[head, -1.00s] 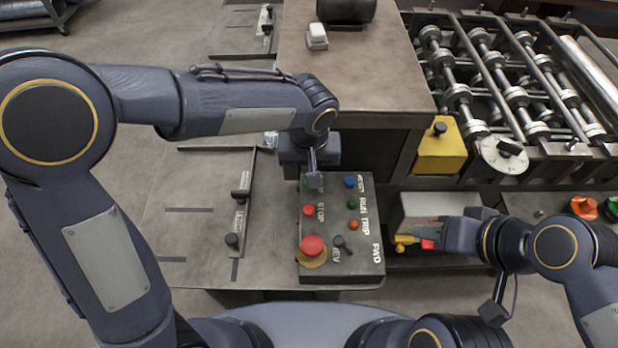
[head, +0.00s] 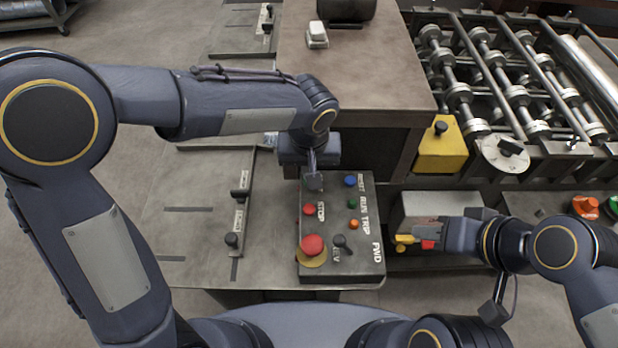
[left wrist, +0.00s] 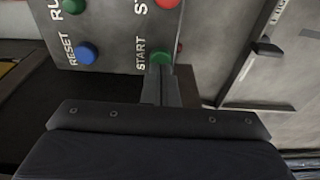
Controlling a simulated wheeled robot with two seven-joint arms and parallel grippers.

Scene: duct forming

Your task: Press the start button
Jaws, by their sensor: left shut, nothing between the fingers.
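The control panel (head: 340,262) is a dark grey box with coloured buttons and white labels. The green start button (left wrist: 160,57) shows in the left wrist view beside its START label, partly covered by my left fingertips (left wrist: 161,72). In the head view my left gripper (head: 315,183) points down at the top left of the panel and hides this button. Its fingers are shut and empty, at or just above the button; contact is unclear. My right gripper (head: 428,233) is right of the panel, beside a yellow and red item; its jaws are unclear.
A blue reset button (head: 350,180), red stop button (head: 308,210) and large red mushroom button (head: 312,245) are close by on the panel. A yellow block (head: 438,152) and a roller machine (head: 500,80) stand to the right.

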